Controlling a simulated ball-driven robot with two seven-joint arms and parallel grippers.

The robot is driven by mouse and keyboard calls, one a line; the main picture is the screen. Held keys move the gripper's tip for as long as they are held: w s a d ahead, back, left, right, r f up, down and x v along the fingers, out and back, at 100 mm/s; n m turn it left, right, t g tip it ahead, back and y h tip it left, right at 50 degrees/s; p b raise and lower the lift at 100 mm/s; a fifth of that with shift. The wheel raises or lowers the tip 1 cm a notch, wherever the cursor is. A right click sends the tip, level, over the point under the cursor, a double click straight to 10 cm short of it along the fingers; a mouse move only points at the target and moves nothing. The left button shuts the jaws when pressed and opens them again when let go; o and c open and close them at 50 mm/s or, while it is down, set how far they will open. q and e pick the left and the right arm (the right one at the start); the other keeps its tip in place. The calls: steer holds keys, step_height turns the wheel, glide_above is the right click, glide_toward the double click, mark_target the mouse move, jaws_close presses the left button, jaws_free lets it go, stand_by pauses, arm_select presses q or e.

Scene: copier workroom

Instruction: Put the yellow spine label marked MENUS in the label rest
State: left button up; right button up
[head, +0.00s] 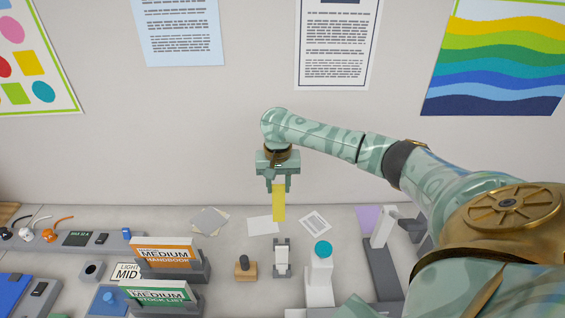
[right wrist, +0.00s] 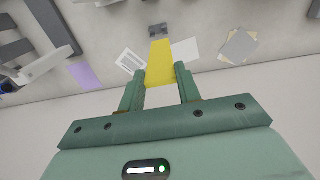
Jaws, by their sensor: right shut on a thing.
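My right gripper (head: 278,187) is shut on a yellow label (head: 279,205), which hangs down from the fingers above the back of the table. In the right wrist view, the yellow label (right wrist: 160,64) runs out between the fingertips of the right gripper (right wrist: 162,84). No lettering is readable on it. A small grey and white stand (head: 281,262) is below the label in the head view. I cannot tell for certain whether it is the label rest. A grey block (right wrist: 158,31) shows past the label's far end in the right wrist view. My left gripper is not in view.
A wooden stamp (head: 245,268) and a white stand with a teal knob (head: 322,250) flank the grey stand. Orange (head: 165,254) and green (head: 160,292) binders stand in grey holders at left. Flat cards (head: 263,226) lie behind. A purple card (head: 367,218) is at right.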

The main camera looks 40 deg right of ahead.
mark_target(281, 208)
steer(key=shift+d+f, duration=0.1)
steer(key=shift+d, duration=0.4)
steer(key=shift+d+f, duration=0.1)
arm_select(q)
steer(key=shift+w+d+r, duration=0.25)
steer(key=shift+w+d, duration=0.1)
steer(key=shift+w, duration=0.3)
arm_select(e)
steer(key=shift+a, duration=0.2)
steer(key=shift+p, duration=0.5)
steer(key=shift+f+p, duration=0.25)
steer(key=shift+p, duration=0.25)
step_height(281, 208, down, 7)
steer(key=shift+s+f+b, duration=0.1)
steer(key=shift+b, duration=0.85)
steer(key=shift+f+b, duration=0.35)
steer(key=shift+f, duration=0.7)
arm_select(q)
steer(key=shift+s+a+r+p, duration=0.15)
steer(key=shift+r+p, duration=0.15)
steer(key=shift+p, duration=0.3)
arm_select(e)
steer(key=shift+f, duration=0.1)
